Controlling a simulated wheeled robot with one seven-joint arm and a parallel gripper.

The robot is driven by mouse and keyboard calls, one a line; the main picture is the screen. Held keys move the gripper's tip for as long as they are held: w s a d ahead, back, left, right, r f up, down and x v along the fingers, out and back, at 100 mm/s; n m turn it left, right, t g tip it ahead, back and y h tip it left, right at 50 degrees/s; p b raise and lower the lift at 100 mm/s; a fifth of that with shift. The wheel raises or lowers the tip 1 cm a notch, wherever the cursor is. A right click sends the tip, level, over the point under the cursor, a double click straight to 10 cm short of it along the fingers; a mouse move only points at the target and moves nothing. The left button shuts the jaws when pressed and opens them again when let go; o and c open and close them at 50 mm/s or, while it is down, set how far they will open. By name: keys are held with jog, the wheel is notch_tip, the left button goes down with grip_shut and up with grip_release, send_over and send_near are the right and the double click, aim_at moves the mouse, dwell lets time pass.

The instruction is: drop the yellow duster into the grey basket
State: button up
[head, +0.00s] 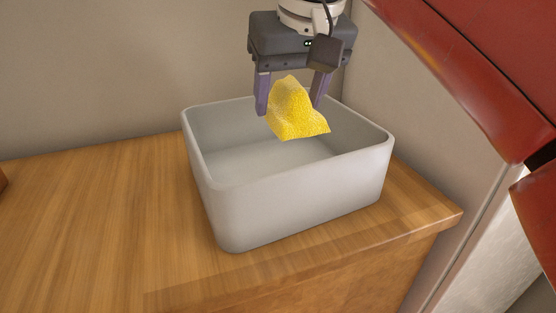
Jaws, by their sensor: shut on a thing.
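The yellow duster (296,112) hangs between the fingers of my gripper (291,94), bunched at the top and spreading out below. My gripper is shut on it and points down. Gripper and duster are over the opening of the grey basket (290,200), towards its back in the picture. The basket is a light grey open box with rounded corners, upright on the wooden counter. The duster hides part of its inside and back rim. The part of the basket floor that shows looks bare. I cannot tell exactly how high the duster is above that floor.
The wooden counter (90,220) is clear to the left of the basket, with a small reddish-brown thing (2,180) at the far left edge. The counter's right corner lies close to the basket. A large red body (480,70) fills the upper right. A wall stands behind.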

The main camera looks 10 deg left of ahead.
jog(key=shift+f, duration=0.4)
jog(key=o, duration=1)
jog(key=shift+r, duration=0.1)
jog(key=v, duration=0.7)
jog(key=shift+s+d+r+p, duration=0.1)
jog(key=shift+s+r+p, duration=0.05)
jog(key=shift+r+p, duration=0.15)
